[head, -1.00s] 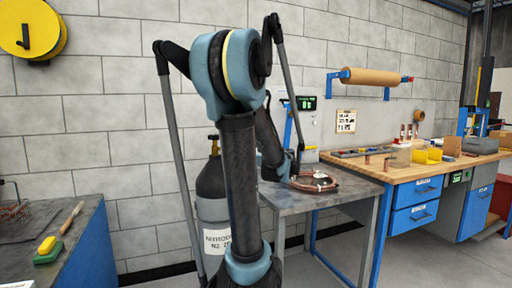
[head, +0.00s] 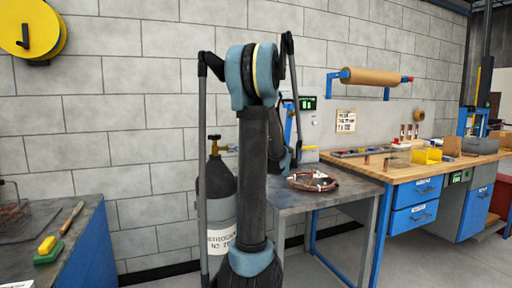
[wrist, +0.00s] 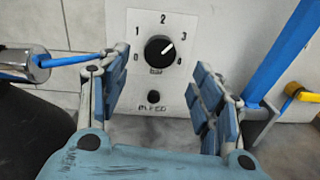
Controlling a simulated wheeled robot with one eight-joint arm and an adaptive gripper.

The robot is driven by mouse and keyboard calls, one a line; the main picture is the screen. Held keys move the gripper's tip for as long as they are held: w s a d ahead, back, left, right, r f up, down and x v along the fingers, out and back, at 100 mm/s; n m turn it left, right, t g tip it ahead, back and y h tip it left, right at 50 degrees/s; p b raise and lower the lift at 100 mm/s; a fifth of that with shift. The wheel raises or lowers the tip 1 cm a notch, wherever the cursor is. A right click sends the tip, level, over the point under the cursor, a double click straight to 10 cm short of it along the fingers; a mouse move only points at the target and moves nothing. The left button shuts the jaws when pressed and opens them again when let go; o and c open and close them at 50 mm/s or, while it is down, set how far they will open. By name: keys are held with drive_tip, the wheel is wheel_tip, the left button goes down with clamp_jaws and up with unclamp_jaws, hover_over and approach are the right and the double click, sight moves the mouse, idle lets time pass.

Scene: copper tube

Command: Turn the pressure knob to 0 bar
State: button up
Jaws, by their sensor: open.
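The black round pressure knob (wrist: 158,49) sits on a white panel (wrist: 137,18) with printed numbers around it; 1, 2 and 3 are readable. Its white pointer line points up and right, toward the 3. My gripper (wrist: 162,62) is open and empty in the wrist view. Its blue-padded fingers stand to the lower left and lower right of the knob, with no contact visible. A small black button (wrist: 154,98) sits below the knob, between the fingers. In the head view my arm hides the knob and most of the gripper.
A blue post (wrist: 285,55) and a yellow-ended part (wrist: 293,90) stand right of the panel. A metal cylinder end (wrist: 25,63) is at the left.

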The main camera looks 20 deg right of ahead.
drive_tip(key=w, duration=0.7)
drive_tip(key=shift+w, duration=0.35)
drive_tip(key=shift+c, duration=0.5)
drive_tip(key=c, duration=1)
